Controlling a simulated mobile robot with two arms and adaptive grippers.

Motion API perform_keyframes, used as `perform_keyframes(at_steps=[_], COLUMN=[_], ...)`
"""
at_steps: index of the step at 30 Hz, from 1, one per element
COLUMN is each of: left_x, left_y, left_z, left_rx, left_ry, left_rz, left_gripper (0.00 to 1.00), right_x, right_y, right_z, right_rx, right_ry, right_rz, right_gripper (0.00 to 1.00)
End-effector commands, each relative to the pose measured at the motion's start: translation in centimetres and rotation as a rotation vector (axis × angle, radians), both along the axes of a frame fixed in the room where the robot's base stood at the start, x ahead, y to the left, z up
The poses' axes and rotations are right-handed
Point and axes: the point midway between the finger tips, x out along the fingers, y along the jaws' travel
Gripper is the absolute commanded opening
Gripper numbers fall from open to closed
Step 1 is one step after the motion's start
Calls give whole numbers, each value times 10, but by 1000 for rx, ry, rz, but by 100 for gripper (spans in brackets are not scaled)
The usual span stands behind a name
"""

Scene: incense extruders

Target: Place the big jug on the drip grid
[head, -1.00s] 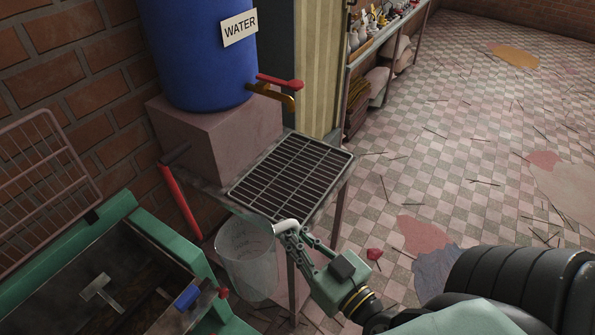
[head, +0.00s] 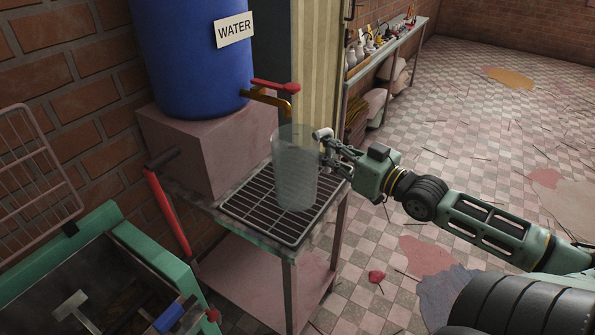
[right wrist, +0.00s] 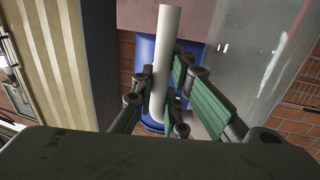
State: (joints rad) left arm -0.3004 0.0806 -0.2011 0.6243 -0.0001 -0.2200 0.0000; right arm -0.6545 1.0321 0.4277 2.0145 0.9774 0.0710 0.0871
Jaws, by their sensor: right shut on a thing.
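The big jug (head: 296,172) is clear and upright, over the drip grid (head: 262,213) in the head view. Its base overlaps the grid in the picture; I cannot tell whether it touches it. My right gripper (head: 326,150) is shut on the jug's white handle, on the jug's right side. In the right wrist view the handle (right wrist: 165,65) runs between the fingers of the right gripper (right wrist: 165,105), and the clear jug wall (right wrist: 262,50) is at the right. My left gripper is not in view.
The blue water barrel (head: 190,60) stands on a pink block (head: 205,150) behind the grid. Its brass tap (head: 268,100) with a red lever reaches out just above the jug's rim. A green machine (head: 150,245) is at the lower left. Open tiled floor lies to the right.

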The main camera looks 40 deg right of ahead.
Motion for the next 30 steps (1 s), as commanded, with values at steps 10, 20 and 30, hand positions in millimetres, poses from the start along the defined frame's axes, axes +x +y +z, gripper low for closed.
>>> perform_keyframes(at_steps=[10, 20, 30], left_x=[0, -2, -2], left_y=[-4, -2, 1], left_z=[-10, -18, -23], left_rx=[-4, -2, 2], left_ry=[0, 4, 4], left_rz=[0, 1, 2], left_gripper=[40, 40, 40], right_x=[46, 87, 94], right_y=[7, 14, 15], right_z=[-26, -52, -82], right_rx=[2, 2, -1], right_ry=[-7, -3, 2], right_rz=[-2, -1, -1], right_gripper=[0, 0, 0])
